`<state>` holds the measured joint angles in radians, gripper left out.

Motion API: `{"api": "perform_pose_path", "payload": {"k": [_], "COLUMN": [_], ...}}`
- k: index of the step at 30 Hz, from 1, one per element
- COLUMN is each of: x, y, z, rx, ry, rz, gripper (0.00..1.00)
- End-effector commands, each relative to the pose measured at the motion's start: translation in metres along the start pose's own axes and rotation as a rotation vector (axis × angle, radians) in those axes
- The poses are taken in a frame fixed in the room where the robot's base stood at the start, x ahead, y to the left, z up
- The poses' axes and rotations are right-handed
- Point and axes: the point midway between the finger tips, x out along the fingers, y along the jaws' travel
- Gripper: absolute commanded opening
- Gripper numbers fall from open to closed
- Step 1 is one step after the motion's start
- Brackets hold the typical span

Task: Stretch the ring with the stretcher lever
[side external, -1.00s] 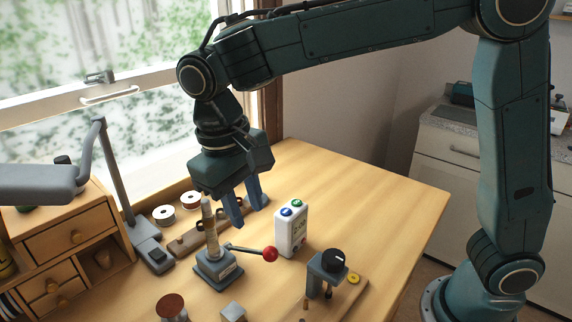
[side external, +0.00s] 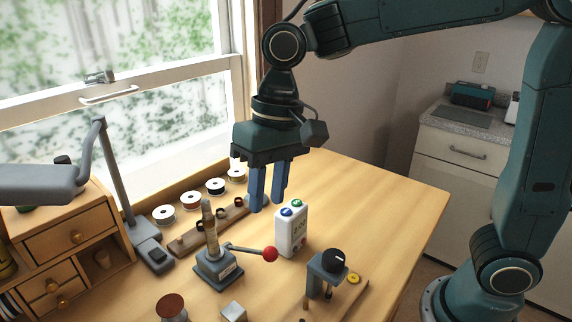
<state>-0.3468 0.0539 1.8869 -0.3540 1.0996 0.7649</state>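The ring stretcher (side external: 218,268) stands upright on the bench: a labelled grey base with a tapered, banded brass-coloured post (side external: 210,233). Its lever (side external: 245,249) sticks out to the right and ends in a red ball (side external: 270,254). I cannot tell whether a ring sits on the post. Small dark ring-like pieces (side external: 238,202) stand on a wooden strip (side external: 187,243) behind the stretcher. My gripper (side external: 268,204) points down with its blue fingers apart, by the strip's far end and behind the white box. I see nothing between the fingers.
The white box (side external: 291,233) with blue and green buttons stands right of the stretcher. A grey device with a black knob (side external: 334,260) is at front right. Spools (side external: 190,201) line the window side, near a grey lamp (side external: 118,180). The bench's right side is clear.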

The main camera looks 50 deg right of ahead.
Motion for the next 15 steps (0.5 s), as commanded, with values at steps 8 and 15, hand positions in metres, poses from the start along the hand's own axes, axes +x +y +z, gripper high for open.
{"api": "perform_pose_path", "payload": {"k": [8, 15], "x": [0.02, 0.053], "y": [0.0, 0.0], "z": [0.001, 0.001], "rx": [-0.002, -0.001], "ry": [-0.004, -0.005], "rz": [0.002, 0.004], "gripper": [0.3, 0.3]}}
